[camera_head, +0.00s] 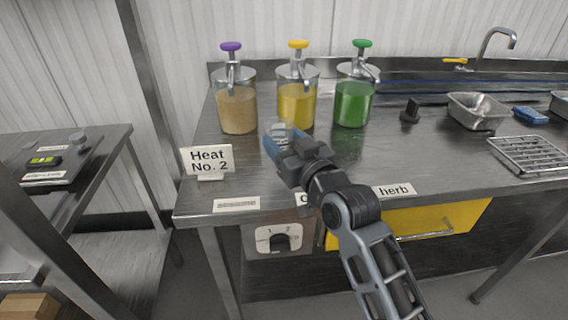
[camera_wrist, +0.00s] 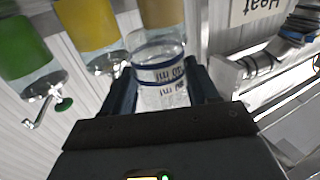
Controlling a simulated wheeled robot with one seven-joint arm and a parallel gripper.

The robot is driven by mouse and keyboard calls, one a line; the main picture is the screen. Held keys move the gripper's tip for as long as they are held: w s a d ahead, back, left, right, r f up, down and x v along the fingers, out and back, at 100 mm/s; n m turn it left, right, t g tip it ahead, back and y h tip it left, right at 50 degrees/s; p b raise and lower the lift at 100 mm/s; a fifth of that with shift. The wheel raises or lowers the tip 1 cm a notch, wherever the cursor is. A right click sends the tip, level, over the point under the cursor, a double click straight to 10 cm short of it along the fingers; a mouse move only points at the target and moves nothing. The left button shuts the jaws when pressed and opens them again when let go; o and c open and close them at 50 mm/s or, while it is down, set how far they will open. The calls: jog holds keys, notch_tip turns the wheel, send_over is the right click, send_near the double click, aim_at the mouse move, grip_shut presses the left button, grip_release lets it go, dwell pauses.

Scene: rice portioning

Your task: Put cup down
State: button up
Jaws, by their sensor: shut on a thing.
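A clear cup (camera_wrist: 160,75) with blue bands and ml markings is between the fingers of my gripper (camera_wrist: 163,92) in the wrist view. My gripper is shut on it. In the head view my gripper (camera_head: 280,142) is over the left part of the steel counter, in front of the dispensers, and the cup (camera_head: 279,130) shows only as a faint clear shape at its fingertips. I cannot tell whether the cup's base touches the counter.
Three pump dispensers stand behind my gripper: tan with a purple knob (camera_head: 238,108), yellow (camera_head: 296,104) and green (camera_head: 353,102). A "Heat No. 2" sign (camera_head: 207,160) is at left. A metal tray (camera_head: 478,111) and wire rack (camera_head: 530,154) are at right. Bare counter (camera_head: 430,155) lies between.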

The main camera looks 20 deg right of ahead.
jog(key=shift+f, duration=2.6)
jog(key=shift+f+b, duration=0.2)
jog(key=shift+b, duration=0.15)
jog(key=o, duration=1)
jog(key=shift+o, duration=0.2)
